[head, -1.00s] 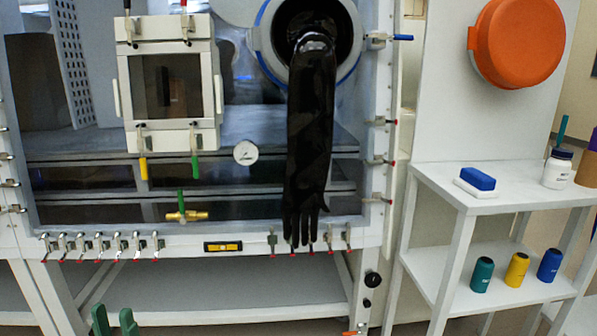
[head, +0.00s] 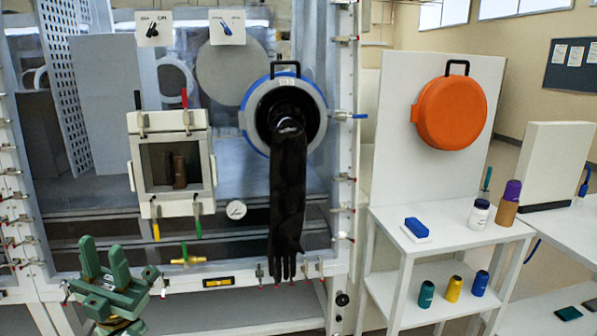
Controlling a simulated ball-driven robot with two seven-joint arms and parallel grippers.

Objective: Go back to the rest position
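My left gripper (head: 104,265) is green and shows at the lower left of the head view. Its two fingers point up and stand apart, with nothing between them. It is in front of the lower left of the glovebox (head: 90,200) and appears apart from it. My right gripper is not in view.
A black glove (head: 288,200) hangs out of the round port (head: 258,110). A small hatch (head: 200,180) sits left of it. An orange round cover (head: 450,112) hangs on a white panel. A white shelf (head: 455,240) with bottles stands at the right.

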